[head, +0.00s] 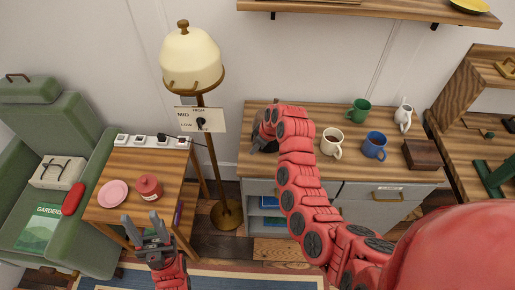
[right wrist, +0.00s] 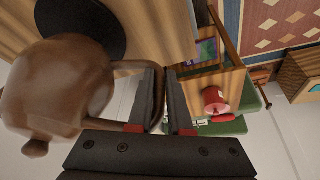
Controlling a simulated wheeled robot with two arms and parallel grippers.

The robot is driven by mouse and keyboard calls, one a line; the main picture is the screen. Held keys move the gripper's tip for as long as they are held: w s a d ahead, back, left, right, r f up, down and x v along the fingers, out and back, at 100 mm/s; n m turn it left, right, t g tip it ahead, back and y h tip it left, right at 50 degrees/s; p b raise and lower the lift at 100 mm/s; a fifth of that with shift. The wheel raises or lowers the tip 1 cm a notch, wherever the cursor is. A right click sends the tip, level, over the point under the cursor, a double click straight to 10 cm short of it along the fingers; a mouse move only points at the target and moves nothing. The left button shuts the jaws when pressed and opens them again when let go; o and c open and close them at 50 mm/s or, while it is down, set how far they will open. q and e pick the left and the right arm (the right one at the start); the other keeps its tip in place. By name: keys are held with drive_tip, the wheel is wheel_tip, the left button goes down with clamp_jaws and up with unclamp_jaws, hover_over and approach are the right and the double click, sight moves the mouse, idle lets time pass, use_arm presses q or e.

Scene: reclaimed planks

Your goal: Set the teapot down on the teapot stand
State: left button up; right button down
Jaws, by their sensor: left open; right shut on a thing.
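The brown teapot (right wrist: 60,85) fills the left of the right wrist view, its knob toward the lower left. My right gripper (right wrist: 165,85) is shut on the teapot's handle. A black round disc (right wrist: 85,22), which looks like the teapot stand, lies on the wooden top beside the teapot in that view. The teapot covers part of its edge; I cannot tell whether they touch. In the head view my right gripper (head: 264,142) is at the sideboard's left end, and my arm hides most of the teapot and the stand. My left gripper (head: 141,226) is open and empty before the side table.
The sideboard (head: 330,174) also holds a green mug (head: 358,110), cream mug (head: 332,142), blue mug (head: 374,145), white jug (head: 404,115) and dark wooden box (head: 422,154). A floor lamp (head: 192,60) stands left of it. The side table holds a red jar (head: 149,187) and pink plate (head: 113,193).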

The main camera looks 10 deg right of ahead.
drive_tip(key=shift+w+d+f+p, duration=0.5)
drive_tip(key=shift+w+f+p, duration=0.25)
drive_tip(key=shift+w+p, duration=0.05)
drive_tip(key=shift+f+p, duration=0.3)
drive_tip(key=shift+f, duration=0.8)
drive_tip(key=shift+f, duration=0.1)
drive_tip(key=c, duration=0.8)
unclamp_jaws()
drive_tip(key=shift+c, duration=0.2)
